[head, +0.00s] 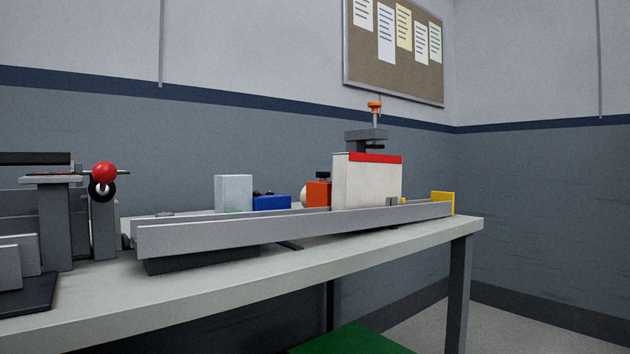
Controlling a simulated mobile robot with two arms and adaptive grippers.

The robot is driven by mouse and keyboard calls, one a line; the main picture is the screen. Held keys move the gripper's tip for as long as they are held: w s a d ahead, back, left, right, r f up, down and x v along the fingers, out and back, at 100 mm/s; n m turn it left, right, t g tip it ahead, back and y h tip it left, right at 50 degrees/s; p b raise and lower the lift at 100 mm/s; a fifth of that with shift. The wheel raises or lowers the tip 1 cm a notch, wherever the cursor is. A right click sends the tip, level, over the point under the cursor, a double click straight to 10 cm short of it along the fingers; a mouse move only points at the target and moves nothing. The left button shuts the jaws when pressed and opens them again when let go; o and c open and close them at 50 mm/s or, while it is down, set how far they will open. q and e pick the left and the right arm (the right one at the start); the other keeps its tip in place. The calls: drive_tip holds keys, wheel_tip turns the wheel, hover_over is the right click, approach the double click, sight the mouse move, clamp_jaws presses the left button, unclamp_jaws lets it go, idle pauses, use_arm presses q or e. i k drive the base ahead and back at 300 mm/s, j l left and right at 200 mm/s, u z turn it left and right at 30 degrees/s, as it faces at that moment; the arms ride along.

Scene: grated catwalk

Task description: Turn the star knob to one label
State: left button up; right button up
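No star knob with labels can be made out for certain. A small black knob (323,175) sits on top of an orange block (318,194) at the middle of the bench. An orange knob (375,106) tops an upright metal screw on a grey clamp-like piece (366,136) farther back. At the left, a red ball (104,173) sits above a dark round part (101,190) on a grey fixture. No label markings are readable on any of these. Neither of my grippers is in view.
A long grey rail (290,228) with a yellow end (443,203) runs along the pale workbench (330,265). Behind it stand a white box with a red top band (366,182), a blue box (272,203) and a light grey block (233,193). A green surface (350,340) lies below.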

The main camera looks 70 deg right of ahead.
sight(323, 176)
drive_tip(key=z, duration=1.25)
